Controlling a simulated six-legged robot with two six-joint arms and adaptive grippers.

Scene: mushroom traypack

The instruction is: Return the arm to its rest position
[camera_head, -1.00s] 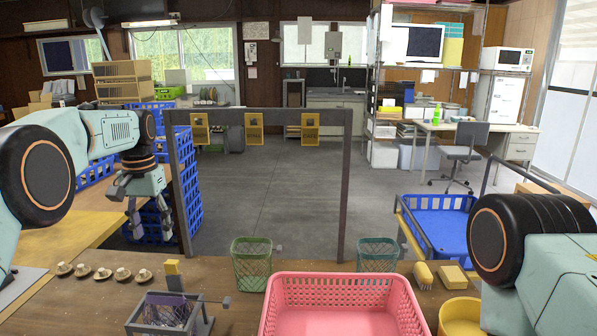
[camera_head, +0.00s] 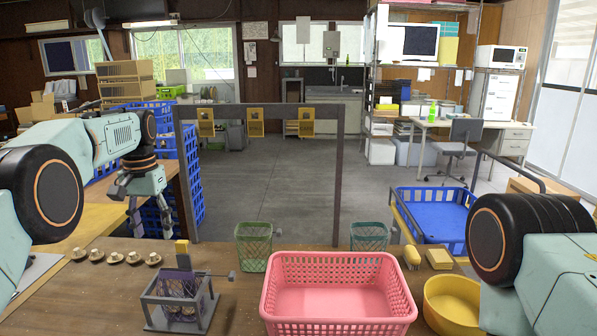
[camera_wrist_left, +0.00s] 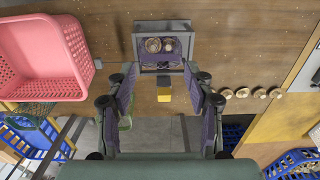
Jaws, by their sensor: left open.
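My left gripper (camera_head: 148,212) hangs at the left in the head view, fingers down and apart, with nothing between them. A grey metal stand (camera_head: 150,313) with a purple tray (camera_head: 178,284) stands on the wooden table, apart from the gripper. The wrist view shows two mushrooms (camera_wrist_left: 152,45) in the tray. My right arm fills the lower right of the head view; its gripper is out of sight.
Several mushrooms (camera_head: 115,257) lie in a row at the table's left. A pink basket (camera_head: 340,320) stands at the front middle. Green baskets (camera_head: 254,250) stand behind it, with a yellow bowl (camera_head: 452,300) at its right. A dark metal frame (camera_head: 262,110) rises beyond the table.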

